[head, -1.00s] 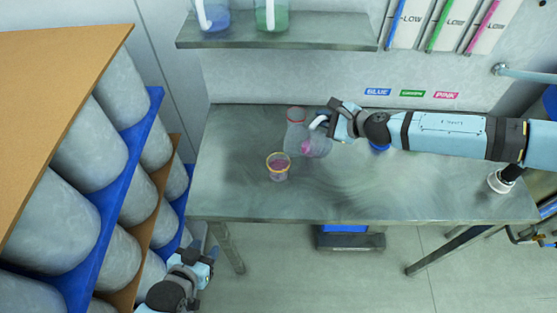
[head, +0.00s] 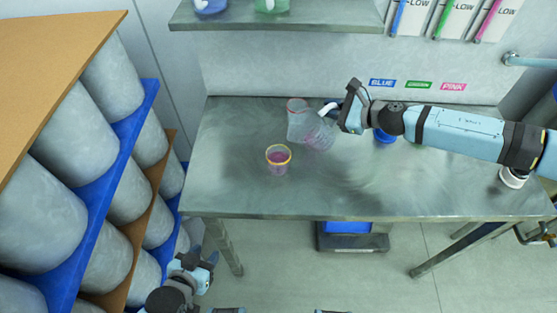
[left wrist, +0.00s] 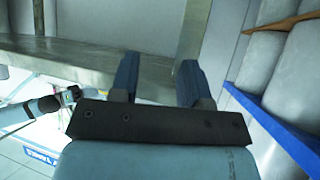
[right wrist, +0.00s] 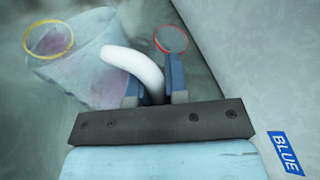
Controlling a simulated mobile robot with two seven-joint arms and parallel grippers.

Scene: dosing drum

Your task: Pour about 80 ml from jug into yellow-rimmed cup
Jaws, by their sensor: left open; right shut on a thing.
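The yellow-rimmed cup (head: 278,160) stands upright on the steel table with pink liquid in it. It also shows in the right wrist view (right wrist: 48,40), partly behind the jug. My right gripper (head: 333,108) is shut on the white handle of the clear jug (head: 320,134). The jug is held right of the cup, apart from it in the head view, with a little pink in it. The jug fills the left of the right wrist view (right wrist: 95,65). My left gripper (head: 207,262) is open and empty, low in front of the table; its fingers show in the left wrist view (left wrist: 157,80).
A red-rimmed clear cup (head: 297,120) stands just behind and left of the jug. A blue round thing (head: 384,136) is partly behind my right arm. A shelf (head: 270,20) with blue and green jugs hangs above. The table's (head: 230,190) front is clear.

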